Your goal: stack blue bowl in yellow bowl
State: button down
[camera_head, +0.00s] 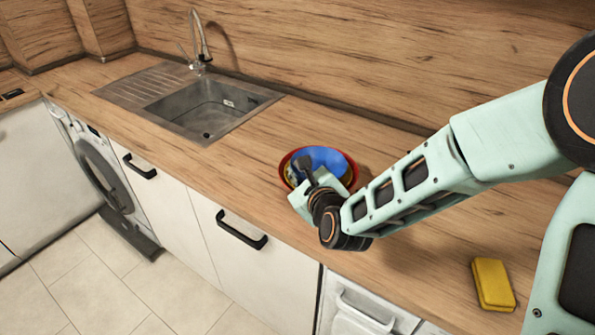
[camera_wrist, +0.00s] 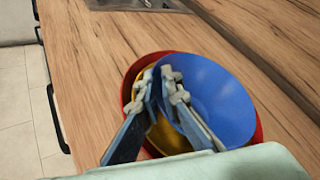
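The blue bowl (camera_wrist: 218,92) sits off-centre, toward the right, over the yellow bowl (camera_wrist: 139,88), and looks slightly tilted. The yellow bowl lies inside a larger red bowl (camera_wrist: 130,76); its far side is hidden under the blue one. In the head view the blue bowl (camera_head: 323,157) shows within the red rim (camera_head: 352,170), partly behind my wrist. My gripper (camera_wrist: 160,76) reaches down at the blue bowl's left rim, one finger inside it and one outside over the yellow bowl. The fingertips are close together with the rim between them.
A steel sink (camera_head: 205,105) with a tap (camera_head: 200,45) is set into the wooden counter at the back left. A yellow sponge (camera_head: 492,284) lies at the front right. The wooden splashback (camera_head: 350,60) stands behind the bowls. Counter between sink and bowls is clear.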

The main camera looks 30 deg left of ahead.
jog(key=shift+f, duration=0.25)
jog(key=c, duration=2.4)
grip_release()
